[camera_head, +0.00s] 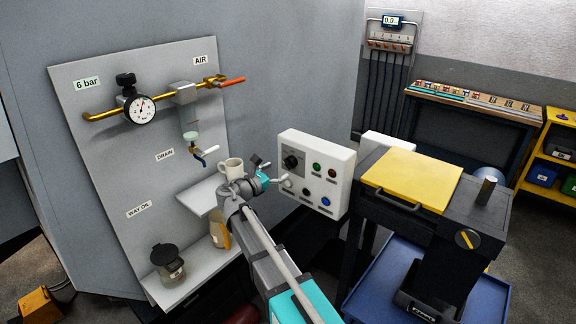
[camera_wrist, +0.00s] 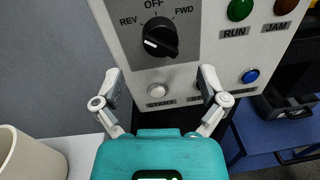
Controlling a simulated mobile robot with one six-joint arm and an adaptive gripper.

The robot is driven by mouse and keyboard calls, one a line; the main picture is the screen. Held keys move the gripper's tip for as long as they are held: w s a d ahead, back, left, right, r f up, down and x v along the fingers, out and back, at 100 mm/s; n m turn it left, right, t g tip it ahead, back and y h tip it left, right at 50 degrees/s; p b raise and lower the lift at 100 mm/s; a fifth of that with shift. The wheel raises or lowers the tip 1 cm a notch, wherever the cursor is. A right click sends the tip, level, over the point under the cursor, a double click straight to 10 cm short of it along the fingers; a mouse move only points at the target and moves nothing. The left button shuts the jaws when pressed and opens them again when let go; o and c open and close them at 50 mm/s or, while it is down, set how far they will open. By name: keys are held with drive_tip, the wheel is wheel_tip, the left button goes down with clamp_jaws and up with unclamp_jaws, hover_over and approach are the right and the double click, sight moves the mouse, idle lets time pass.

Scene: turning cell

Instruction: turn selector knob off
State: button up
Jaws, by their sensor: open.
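The black selector knob (camera_wrist: 160,38) sits on the upper part of a light control panel (camera_wrist: 210,70), under the labels REV, OFF and FWD. A white mark shows on the knob's lower left side; which label it stands for is hard to tell. The knob also shows in the head view (camera_head: 292,161), at the panel's upper left. My gripper (camera_wrist: 160,82) is open and empty, its two fingers spread wide below the knob. The fingers appear apart from the knob. In the head view my gripper (camera_head: 271,172) is just left of the panel.
Around the knob are a white START button (camera_wrist: 158,90), a blue button (camera_wrist: 250,76), a green RUN lamp (camera_wrist: 240,9) and an orange-brown JAM lamp (camera_wrist: 285,5). A cream mug (camera_head: 232,167) stands on a shelf close to my gripper. A yellow-lidded machine (camera_head: 412,178) stands right.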

sight(287, 163)
drive_tip(key=shift+x, duration=2.7)
drive_tip(key=c, duration=1.2)
drive_tip(key=shift+o, duration=0.2)
drive_tip(key=shift+m, duration=0.4)
drive_tip(key=m, duration=0.4)
drive_tip(key=shift+w+r+y+p, duration=0.1)
drive_tip(key=shift+r+y+p, duration=0.05)
drive_tip(key=shift+y+p, duration=0.2)
drive_tip(key=m, duration=0.4)
drive_tip(key=shift+a+m, duration=0.1)
drive_tip(key=shift+m, duration=0.3)
